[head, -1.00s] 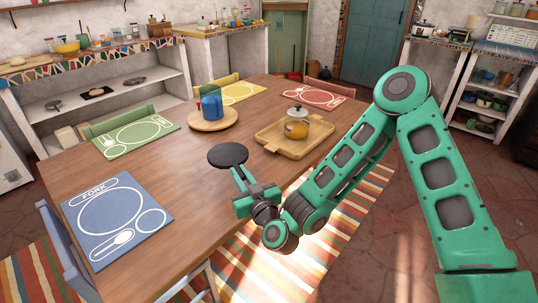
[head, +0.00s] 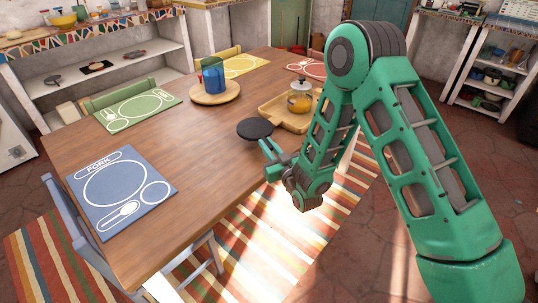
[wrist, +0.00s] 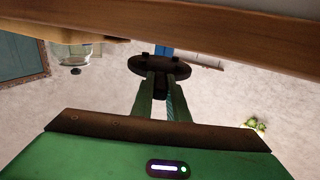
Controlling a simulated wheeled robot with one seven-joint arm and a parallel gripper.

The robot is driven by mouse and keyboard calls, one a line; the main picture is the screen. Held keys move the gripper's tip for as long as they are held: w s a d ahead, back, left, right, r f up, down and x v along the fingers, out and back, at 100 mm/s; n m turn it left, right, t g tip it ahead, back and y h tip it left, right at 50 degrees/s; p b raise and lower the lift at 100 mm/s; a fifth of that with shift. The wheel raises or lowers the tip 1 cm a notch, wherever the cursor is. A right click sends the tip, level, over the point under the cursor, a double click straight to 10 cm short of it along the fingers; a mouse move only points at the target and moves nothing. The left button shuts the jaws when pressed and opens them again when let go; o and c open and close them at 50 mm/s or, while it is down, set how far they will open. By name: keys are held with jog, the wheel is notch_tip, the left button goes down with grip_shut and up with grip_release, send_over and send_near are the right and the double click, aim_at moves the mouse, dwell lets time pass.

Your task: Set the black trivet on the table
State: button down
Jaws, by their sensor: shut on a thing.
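The black trivet (head: 255,129) is a flat dark disc over the wooden table (head: 160,165), near its right edge and just left of the wooden tray. My gripper (head: 269,147) is shut on the trivet's near side. In the wrist view, the picture looks upside down. There the trivet (wrist: 160,67) sits beyond my gripper's two green fingers (wrist: 160,85), with the table's edge (wrist: 220,38) across the top. I cannot tell whether the trivet touches the tabletop.
A wooden tray (head: 270,113) with a glass jar (head: 300,98) stands right beside the trivet. A blue placemat (head: 120,190) lies at front left. Bare wood shows between it and the trivet.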

jog(key=shift+w+d+f, duration=0.2)
jog(key=shift+w+d, duration=0.15)
jog(key=shift+w, duration=0.1)
jog(key=shift+f, duration=2)
jog(key=c, duration=1.7)
grip_release()
jog(key=v, duration=1.2)
